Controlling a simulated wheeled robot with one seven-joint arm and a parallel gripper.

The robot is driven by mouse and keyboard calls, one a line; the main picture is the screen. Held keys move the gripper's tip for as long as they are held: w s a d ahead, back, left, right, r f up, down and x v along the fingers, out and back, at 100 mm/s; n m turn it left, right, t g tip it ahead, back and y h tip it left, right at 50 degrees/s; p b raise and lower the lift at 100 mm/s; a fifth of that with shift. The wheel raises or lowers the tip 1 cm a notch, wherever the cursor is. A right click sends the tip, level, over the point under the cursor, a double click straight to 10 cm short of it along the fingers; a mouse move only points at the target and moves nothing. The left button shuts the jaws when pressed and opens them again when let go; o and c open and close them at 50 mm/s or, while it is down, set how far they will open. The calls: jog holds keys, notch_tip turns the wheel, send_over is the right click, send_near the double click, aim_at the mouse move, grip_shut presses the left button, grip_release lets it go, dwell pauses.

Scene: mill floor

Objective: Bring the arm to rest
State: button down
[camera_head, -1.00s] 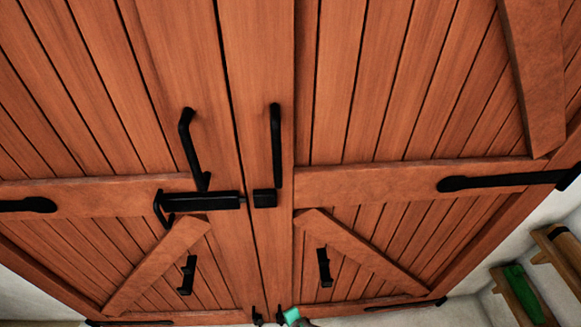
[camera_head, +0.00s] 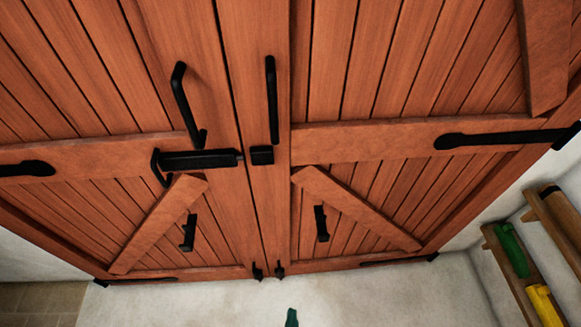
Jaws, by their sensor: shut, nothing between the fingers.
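My gripper (camera_head: 291,318) shows only as a small dark teal tip at the bottom edge, shut and with nothing seen in it. The rest of my arm is out of view. The tip appears against the pale floor, apart from the doors in the picture.
Tall wooden double doors (camera_head: 345,145) stand closed ahead, with black pull handles (camera_head: 272,100) and a black slide bolt (camera_head: 200,160). A narrow gap shows between bolt and keeper (camera_head: 262,155). Wooden racks (camera_head: 520,280) with green and yellow items stand at right. Pale floor (camera_head: 390,295) before the doors looks clear.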

jog(key=s+r+n+t, duration=0.2)
jog(key=s+r, duration=0.1)
jog(key=r, duration=0.7)
jog(key=s+r+n+t, duration=0.2)
jog(key=s+r+n, duration=0.1)
jog(key=r, duration=0.8)
jog(key=shift+s+a+r, duration=0.15)
jog(key=shift+s+a, duration=0.05)
jog(key=shift+s, duration=0.35)
